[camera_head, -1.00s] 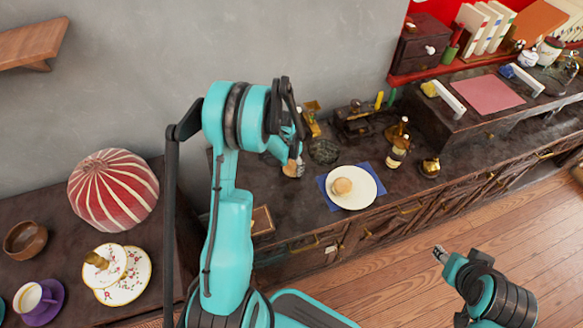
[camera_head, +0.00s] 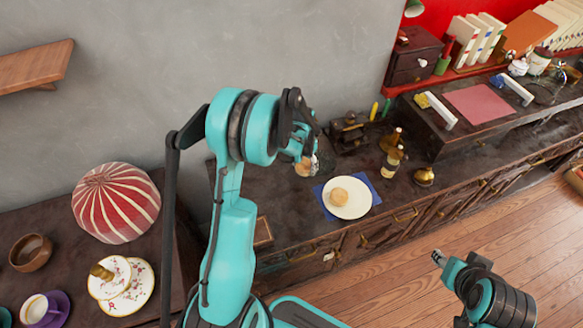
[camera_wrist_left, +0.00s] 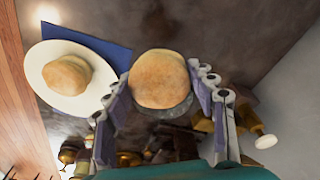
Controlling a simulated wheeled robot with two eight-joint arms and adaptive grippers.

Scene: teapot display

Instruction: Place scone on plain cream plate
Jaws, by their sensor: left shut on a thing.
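My left gripper (camera_head: 306,163) is shut on a scone (camera_head: 302,169), held above the dark counter. In the left wrist view the round golden held scone (camera_wrist_left: 160,79) sits between the two fingers (camera_wrist_left: 161,92). The plain cream plate (camera_head: 357,204) lies on a blue mat, just right of the held scone in the head view. Another scone (camera_head: 339,196) rests on the plate. The plate (camera_wrist_left: 98,88) and its scone (camera_wrist_left: 67,75) show at left in the wrist view. My right gripper (camera_head: 438,258) is over the floor at lower right, too small to tell its state.
The blue mat (camera_head: 372,188) lies under the plate. Dark bottles (camera_head: 391,163), a brass bell-like item (camera_head: 424,176) and a black device (camera_head: 348,134) stand nearby. A striped red dome (camera_head: 116,202) and floral crockery (camera_head: 133,290) are on the left table.

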